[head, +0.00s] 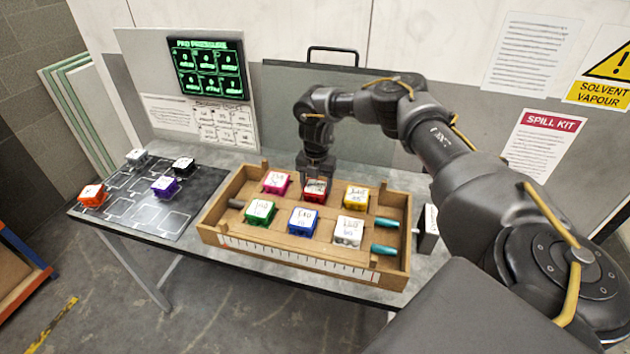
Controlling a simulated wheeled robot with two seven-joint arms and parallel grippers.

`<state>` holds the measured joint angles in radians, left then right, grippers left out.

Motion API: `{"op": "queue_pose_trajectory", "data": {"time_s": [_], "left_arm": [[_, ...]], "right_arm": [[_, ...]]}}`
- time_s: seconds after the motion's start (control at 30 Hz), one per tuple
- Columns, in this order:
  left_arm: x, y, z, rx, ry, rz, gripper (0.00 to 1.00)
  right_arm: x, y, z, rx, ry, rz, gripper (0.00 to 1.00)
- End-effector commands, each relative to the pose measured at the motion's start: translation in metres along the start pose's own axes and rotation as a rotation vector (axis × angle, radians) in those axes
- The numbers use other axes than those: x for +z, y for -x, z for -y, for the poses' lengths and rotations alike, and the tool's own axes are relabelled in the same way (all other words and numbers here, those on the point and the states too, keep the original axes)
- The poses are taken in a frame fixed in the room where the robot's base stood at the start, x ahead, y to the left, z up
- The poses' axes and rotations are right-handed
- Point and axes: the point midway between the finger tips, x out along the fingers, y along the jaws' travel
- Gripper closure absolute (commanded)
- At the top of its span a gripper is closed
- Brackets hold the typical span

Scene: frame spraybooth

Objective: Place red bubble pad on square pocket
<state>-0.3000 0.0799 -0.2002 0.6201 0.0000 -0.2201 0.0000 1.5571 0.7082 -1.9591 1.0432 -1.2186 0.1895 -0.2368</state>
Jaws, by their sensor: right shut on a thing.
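The red bubble pad (315,194) is a small red block with a white top label, in the back row of the wooden tray (290,254), between a pink pad (277,182) and a yellow pad (356,197). My right gripper (316,180) points down from above and is shut on the red pad, hiding part of its top. I cannot tell whether the pad is lifted off the tray floor. A dark mat (138,205) with pale pocket outlines lies at the left; I cannot tell which one is the square pocket. My left gripper is not in view.
Green (260,213), blue (302,221) and white (348,231) pads fill the tray's front row. Orange (92,196), grey (137,158), black (183,167) and purple (165,187) pads sit on the mat. A screen panel (207,69) stands behind it. The mat's front part is clear.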

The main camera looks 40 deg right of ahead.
Motion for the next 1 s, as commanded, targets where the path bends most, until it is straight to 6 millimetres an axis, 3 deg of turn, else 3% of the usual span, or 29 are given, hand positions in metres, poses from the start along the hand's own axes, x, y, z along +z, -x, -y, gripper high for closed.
{"op": "queue_pose_trajectory", "data": {"time_s": [0.33,0.37,0.5,0.8,1.0], "left_arm": [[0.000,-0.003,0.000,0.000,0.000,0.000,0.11],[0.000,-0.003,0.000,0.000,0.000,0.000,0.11],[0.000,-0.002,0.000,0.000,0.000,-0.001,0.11],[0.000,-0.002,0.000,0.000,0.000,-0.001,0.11],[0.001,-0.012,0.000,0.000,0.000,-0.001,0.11]], "right_arm": [[0.000,-0.005,0.000,0.001,-0.001,0.000,0.59],[0.000,-0.004,0.000,0.001,-0.001,0.000,0.35],[0.000,-0.004,0.000,0.001,0.000,0.000,0.16],[0.000,-0.002,0.000,0.001,0.000,0.000,0.15],[0.001,0.017,-0.001,0.005,-0.001,0.002,0.15]]}}
